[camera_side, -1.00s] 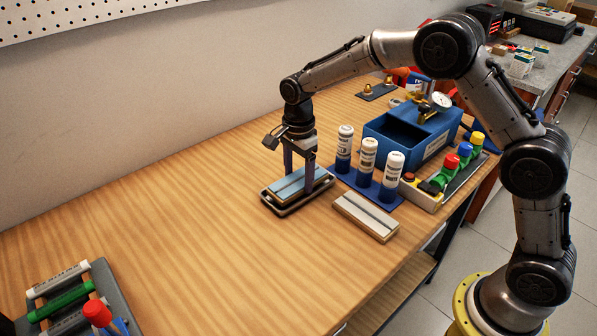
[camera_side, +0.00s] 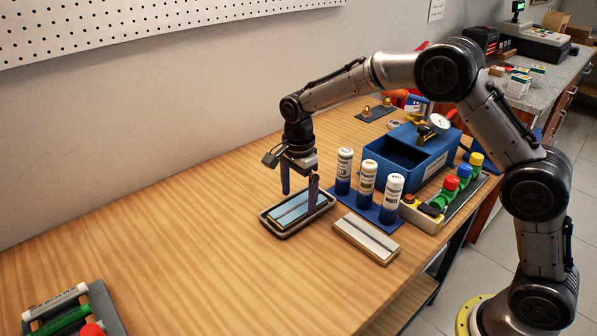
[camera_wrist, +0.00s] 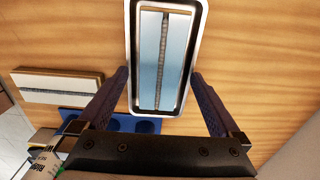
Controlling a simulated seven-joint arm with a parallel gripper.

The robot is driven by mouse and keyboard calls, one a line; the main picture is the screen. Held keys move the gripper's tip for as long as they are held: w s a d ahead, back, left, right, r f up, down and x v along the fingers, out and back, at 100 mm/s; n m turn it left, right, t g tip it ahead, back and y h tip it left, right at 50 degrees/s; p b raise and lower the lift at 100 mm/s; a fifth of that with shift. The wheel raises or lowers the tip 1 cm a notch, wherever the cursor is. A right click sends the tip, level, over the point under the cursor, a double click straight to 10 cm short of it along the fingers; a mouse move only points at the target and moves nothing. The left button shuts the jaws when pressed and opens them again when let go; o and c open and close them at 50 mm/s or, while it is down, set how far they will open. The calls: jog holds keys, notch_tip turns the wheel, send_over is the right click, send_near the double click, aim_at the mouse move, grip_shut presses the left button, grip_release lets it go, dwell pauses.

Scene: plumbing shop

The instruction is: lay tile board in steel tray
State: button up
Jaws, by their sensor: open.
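The tile board (camera_side: 290,211) is a light blue slab with a dark groove along its length. It lies inside the steel tray (camera_side: 276,233), a dark shallow tray with a pale rim. In the wrist view the board (camera_wrist: 150,62) lies lengthwise within the tray's rim (camera_wrist: 204,12), with a narrow gap around it. My gripper (camera_side: 299,190) is open and empty just above the tray. In the wrist view its fingers (camera_wrist: 160,78) are spread apart near the tray's near end, one on either side, clear of the board.
A whitish grooved board (camera_side: 366,237) lies right of the tray. Several white-and-blue tubes (camera_side: 367,183) stand on a blue base behind it. A blue box (camera_side: 412,158) and a strip with coloured caps (camera_side: 455,190) stand farther right.

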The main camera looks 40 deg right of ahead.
jog(key=s+d+r+t, duration=0.1)
jog(key=s+r, duration=0.2)
jog(key=r, duration=0.8)
jog(key=s+d+r+t, duration=0.1)
jog(key=s+d+r, duration=0.1)
jog(key=r, duration=0.9)
jog(key=s+d+r+n+t, duration=0.2)
jog(key=s+r+n, duration=0.15)
jog(key=s, duration=0.95)
jog(key=s+d+f+n+t, duration=0.1)
jog(key=s+f+n, duration=0.9)
jog(key=s+n, duration=0.4)
jog(key=shift+s+d+f+t, duration=0.2)
jog(key=shift+d+f+t, duration=0.05)
jog(key=shift+f+t, duration=0.1)
jog(key=shift+n, duration=0.25)
